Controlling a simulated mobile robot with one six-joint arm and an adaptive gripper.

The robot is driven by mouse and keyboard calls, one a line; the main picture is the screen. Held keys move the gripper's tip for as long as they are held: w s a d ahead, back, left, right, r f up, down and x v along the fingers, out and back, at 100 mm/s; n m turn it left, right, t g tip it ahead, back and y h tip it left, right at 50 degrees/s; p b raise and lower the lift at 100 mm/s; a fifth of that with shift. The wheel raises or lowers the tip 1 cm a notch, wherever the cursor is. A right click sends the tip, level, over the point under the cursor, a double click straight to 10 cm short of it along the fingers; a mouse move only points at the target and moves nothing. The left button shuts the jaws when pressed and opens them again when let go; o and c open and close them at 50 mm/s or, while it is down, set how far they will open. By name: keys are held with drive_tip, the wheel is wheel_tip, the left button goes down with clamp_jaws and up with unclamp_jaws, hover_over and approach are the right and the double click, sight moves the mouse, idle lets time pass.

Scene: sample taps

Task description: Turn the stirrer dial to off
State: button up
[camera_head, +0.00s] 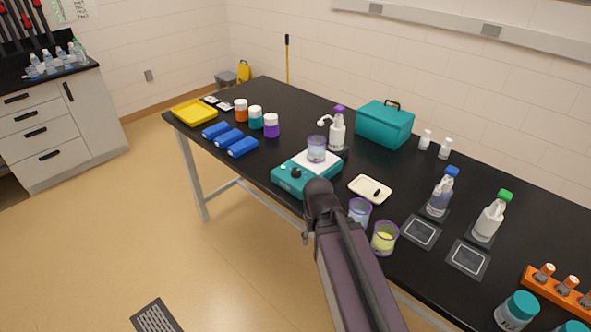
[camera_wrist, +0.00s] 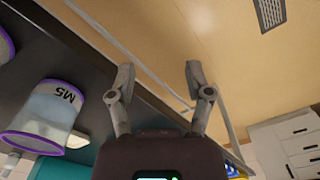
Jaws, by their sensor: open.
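The stirrer (camera_head: 290,184) is a teal box with a white top plate, standing near the front edge of the black bench in the head view. A beaker (camera_head: 316,150) with a purple rim stands on its plate. The dark round dial (camera_head: 296,173) is on its front face; its pointer setting is too small to read. My arm ends just right of the stirrer's front, and my gripper is not clearly seen there. In the wrist view my gripper (camera_wrist: 160,76) has its two fingers wide apart with nothing between them. The dial does not show in that view.
Two beakers (camera_head: 360,212) (camera_head: 384,238) stand beside my arm. A white tray (camera_head: 370,189) lies right of the stirrer, and a wash bottle (camera_head: 337,132) stands behind it. Blue blocks (camera_head: 228,138) lie to its left. A marked beaker (camera_wrist: 45,112) is close in the wrist view.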

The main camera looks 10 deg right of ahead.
sight(295, 170)
drive_tip(key=shift+o, duration=0.2)
drive_tip(key=w+r+m+p, duration=0.4)
drive_tip(key=w+r+p, duration=0.1)
drive_tip(key=w, duration=0.4)
drive_tip(key=w+r+m+p, duration=0.4)
drive_tip(key=w+r+p, duration=0.1)
drive_tip(key=w, duration=0.5)
drive_tip(key=w+r+m+p, duration=0.4)
drive_tip(key=w+r+p, duration=0.1)
drive_tip(key=w, duration=0.5)
drive_tip(key=shift+a+r+g+p, duration=0.2)
drive_tip(key=shift+r+g+p, duration=0.1)
drive_tip(key=shift+r+p, duration=0.1)
drive_tip(key=shift+w+r+m, duration=0.15)
drive_tip(key=shift+w+m, duration=0.4)
drive_tip(key=shift+m, duration=0.05)
drive_tip(key=shift+f, duration=0.25)
drive_tip(key=f+b, duration=0.8)
drive_tip(key=b, duration=0.1)
drive_tip(key=f+b, duration=0.4)
drive_tip(key=f, duration=0.1)
drive_tip(key=shift+s+d+f, duration=0.1)
drive_tip(key=shift+s+d, duration=0.05)
drive_tip(key=shift+s, duration=0.25)
drive_tip(key=shift+b, duration=0.3)
